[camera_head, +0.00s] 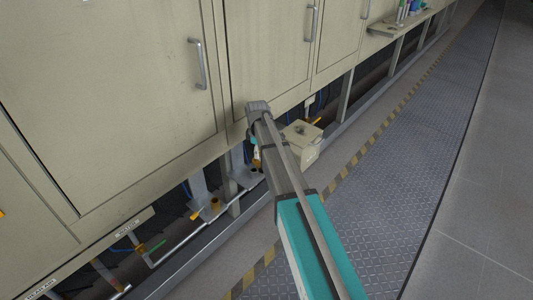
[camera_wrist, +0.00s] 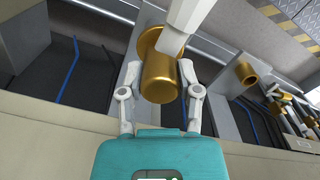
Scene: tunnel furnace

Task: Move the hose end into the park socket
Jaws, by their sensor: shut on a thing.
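The hose end (camera_wrist: 160,80) is a brass cylinder between the fingers of my gripper (camera_wrist: 160,97) in the wrist view. A thick pale hose (camera_wrist: 184,22) runs up from it. A wider brass ring shows behind it, near a grey bracket; I cannot tell whether the two are joined. A brass socket (camera_wrist: 246,73) with an open mouth sits on another grey bracket to the right. No label shows which socket is the park socket. In the head view my gripper (camera_head: 257,153) is low beside the cabinet, partly hidden by my arm.
A beige box (camera_head: 303,141) stands just right of my gripper; a box of brass fittings (camera_wrist: 303,128) shows in the wrist view. Cabinet doors (camera_head: 105,95) rise on the left. Brackets and pipes (camera_head: 185,240) lie below them. The walkway (camera_head: 400,170) on the right is clear.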

